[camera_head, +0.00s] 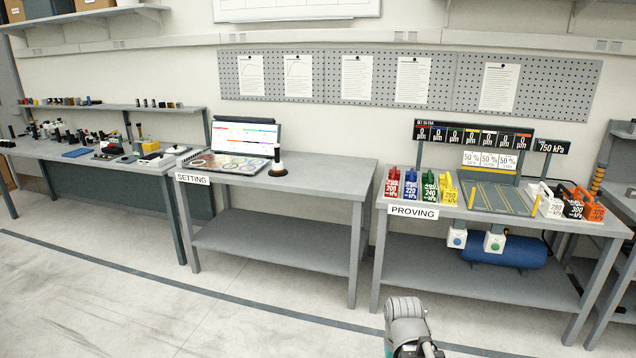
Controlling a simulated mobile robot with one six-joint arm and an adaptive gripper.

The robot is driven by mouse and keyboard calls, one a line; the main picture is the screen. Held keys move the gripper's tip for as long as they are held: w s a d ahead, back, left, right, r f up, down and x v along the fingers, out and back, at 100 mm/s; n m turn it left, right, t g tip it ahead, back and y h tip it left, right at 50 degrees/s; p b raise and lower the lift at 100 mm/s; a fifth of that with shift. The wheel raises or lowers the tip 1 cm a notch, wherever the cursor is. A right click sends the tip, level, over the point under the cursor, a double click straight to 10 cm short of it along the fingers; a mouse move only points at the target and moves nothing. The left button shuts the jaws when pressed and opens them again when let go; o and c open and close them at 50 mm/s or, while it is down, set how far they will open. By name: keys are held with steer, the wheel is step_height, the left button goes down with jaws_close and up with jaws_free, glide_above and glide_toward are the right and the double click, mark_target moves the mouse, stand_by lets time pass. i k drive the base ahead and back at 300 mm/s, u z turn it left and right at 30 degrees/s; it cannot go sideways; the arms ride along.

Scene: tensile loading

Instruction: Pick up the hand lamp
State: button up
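I cannot surely pick out the hand lamp at this size. Many small dark, white and yellow items (75,137) stand on the left bench, too small to name. Part of my arm shows at the bottom edge, right of the middle. My gripper's fingers are not visible.
The PROVING table (400,224) holds coloured numbered blocks (428,189), a slotted grey plate and a display. A blue tank (515,252) lies beneath it. A tray of discs (228,165) lies on the SETTING table, whose right half is bare. The floor in front is clear.

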mark_target(277, 167)
steer(key=z, duration=0.05)
steer(key=i, duration=1.6)
steer(key=u, duration=0.3)
steer(key=i, duration=0.85)
steer(key=u, duration=0.4)
steer(key=i, duration=0.95)
steer(key=u, duration=0.05)
